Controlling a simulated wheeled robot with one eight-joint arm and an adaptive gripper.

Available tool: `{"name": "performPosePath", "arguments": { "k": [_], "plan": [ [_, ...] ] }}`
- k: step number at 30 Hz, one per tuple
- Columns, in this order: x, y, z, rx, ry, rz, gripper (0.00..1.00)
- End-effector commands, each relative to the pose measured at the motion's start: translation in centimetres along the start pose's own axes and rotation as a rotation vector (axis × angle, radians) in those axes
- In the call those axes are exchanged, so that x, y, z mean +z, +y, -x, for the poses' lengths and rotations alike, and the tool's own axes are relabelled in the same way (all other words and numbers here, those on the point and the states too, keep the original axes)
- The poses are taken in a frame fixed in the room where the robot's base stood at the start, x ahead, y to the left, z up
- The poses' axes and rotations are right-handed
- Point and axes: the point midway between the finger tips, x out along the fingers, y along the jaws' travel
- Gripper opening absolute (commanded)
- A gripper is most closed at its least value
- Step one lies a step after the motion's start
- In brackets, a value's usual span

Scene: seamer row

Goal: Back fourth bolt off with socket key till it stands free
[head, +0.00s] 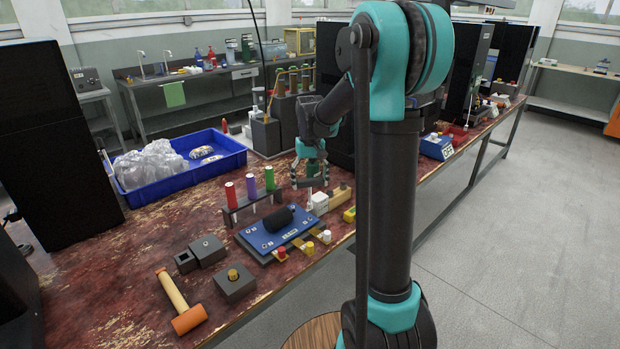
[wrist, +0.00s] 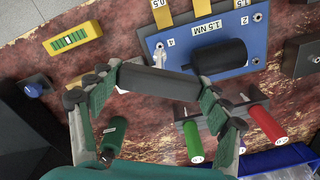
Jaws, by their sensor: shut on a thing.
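My gripper (head: 311,180) is at the back of the bench, behind and right of the blue plate. In the wrist view its fingers (wrist: 160,88) are spread on either side of a dark grey bar-shaped piece (wrist: 158,80), which spans between the pads. I cannot tell whether this piece is the socket key. A dark green handle (wrist: 114,132) shows below the fingers. A brass bolt (head: 233,274) stands on a dark block (head: 236,288) at the front. I cannot tell which bolt is the fourth.
The blue plate (head: 262,241) carries a black cylinder (head: 277,219). A rack holds red (head: 231,195), purple (head: 251,186) and green (head: 270,178) handles. A mallet (head: 182,308) lies front left. A blue tray (head: 222,153) holds clear bags. A yellow device (head: 349,215) lies near the bench's right edge.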

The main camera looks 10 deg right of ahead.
Motion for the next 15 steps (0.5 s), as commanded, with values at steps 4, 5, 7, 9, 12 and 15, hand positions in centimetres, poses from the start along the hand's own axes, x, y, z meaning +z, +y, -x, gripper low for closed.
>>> {"name": "performPosePath", "arguments": {
  "k": [4,5,7,9,12,15],
  "plan": [
    [-0.1,0.0,-1.0,0.000,0.000,0.000,0.36],
    [0.0,0.0,-1.2,0.000,0.000,0.000,0.36],
    [0.0,0.0,-1.6,0.000,0.000,0.000,0.36],
    [0.0,0.0,-2.0,0.000,0.000,0.000,0.36],
    [0.0,0.0,-2.6,0.000,0.000,0.000,0.36],
    [-0.1,0.0,-3.1,0.000,0.000,0.000,0.36]
  ]
}}
